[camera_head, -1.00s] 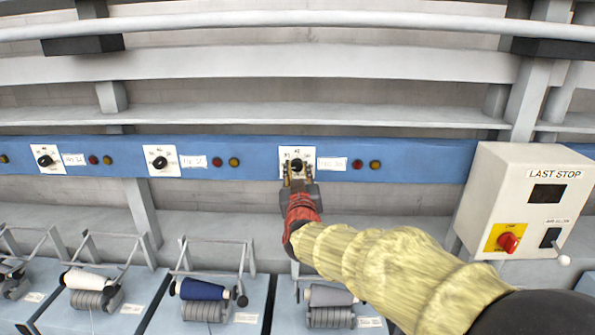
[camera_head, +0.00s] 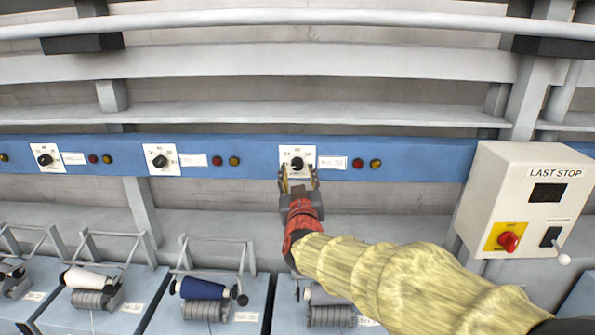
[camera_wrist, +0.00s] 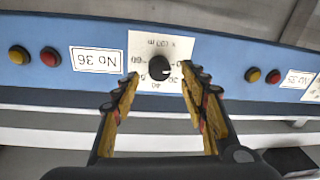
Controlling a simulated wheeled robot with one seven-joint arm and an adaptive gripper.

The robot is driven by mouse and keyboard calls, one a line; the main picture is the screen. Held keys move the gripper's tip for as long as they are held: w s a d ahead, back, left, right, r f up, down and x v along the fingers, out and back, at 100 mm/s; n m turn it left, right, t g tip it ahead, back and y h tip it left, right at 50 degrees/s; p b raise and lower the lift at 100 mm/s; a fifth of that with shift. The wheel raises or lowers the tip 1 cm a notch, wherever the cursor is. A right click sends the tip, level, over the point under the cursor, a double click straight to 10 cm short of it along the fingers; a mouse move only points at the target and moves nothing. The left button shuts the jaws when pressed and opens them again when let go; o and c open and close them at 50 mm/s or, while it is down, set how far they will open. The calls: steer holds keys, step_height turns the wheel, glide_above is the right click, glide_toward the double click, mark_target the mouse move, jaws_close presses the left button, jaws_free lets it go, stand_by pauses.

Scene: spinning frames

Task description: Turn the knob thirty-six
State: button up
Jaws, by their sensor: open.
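The black knob (camera_head: 297,163) sits on a white dial plate on the blue rail, straight above my gripper in the head view. My gripper (camera_head: 299,179) is open and empty. In the wrist view its yellow-padded fingers (camera_wrist: 160,80) stand on both sides of the knob, with visible gaps. The knob shows clear of the fingers in the head view.
Red and yellow buttons (camera_head: 366,164) sit right of the plate. Two similar knobs (camera_head: 160,161) are further left. A white LAST STOP box (camera_head: 520,200) with a red switch stands at right. Yarn spools (camera_head: 202,288) on blue machines lie below.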

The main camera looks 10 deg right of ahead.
steer(key=s+a, duration=0.1)
steer(key=s, duration=0.8)
steer(key=shift+a+f, duration=0.2)
steer(key=shift+a, duration=0.05)
